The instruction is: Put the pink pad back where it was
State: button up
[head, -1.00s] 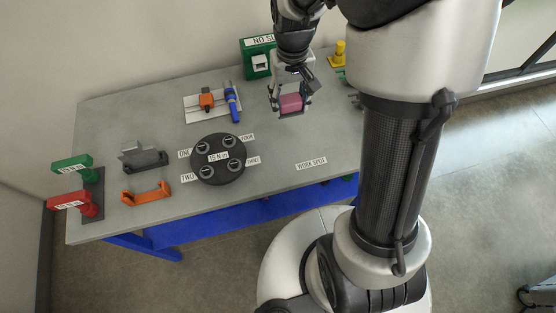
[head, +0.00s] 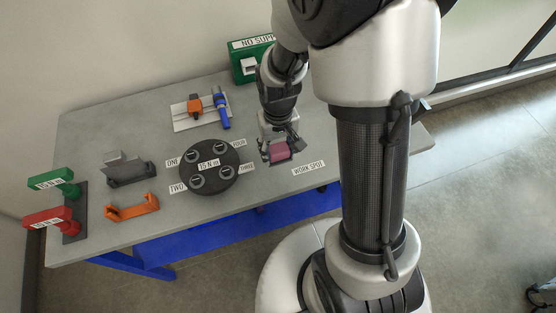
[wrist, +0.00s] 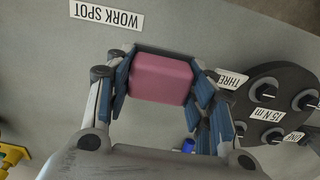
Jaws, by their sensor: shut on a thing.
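The pink pad (head: 279,152) is a small block between the fingers of my gripper (head: 281,156), near the right side of the round black dial plate. In the wrist view the pink pad (wrist: 161,79) sits between the two blue-lined fingers of my gripper (wrist: 163,84), which touch its sides. The WORK SPOT label (head: 308,168) lies to the right of the pad in the head view; in the wrist view the label (wrist: 107,15) is at the upper left. I cannot tell how high the pad is above the table.
The black round plate (head: 209,178) with several knobs stands left of my gripper. A white board (head: 180,116) with orange and blue parts, a grey bracket (head: 128,166), an orange bracket (head: 132,207), and green (head: 50,184) and red (head: 48,219) blocks stand further left. A green box (head: 249,62) stands behind.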

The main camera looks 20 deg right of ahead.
aim_at(278, 159)
jog(key=shift+f+b, duration=0.75)
jog(key=shift+f, duration=1.7)
jog(key=shift+f, duration=0.2)
jog(key=o, duration=1)
jog(key=shift+c, duration=0.2)
jog(key=shift+r, duration=0.1)
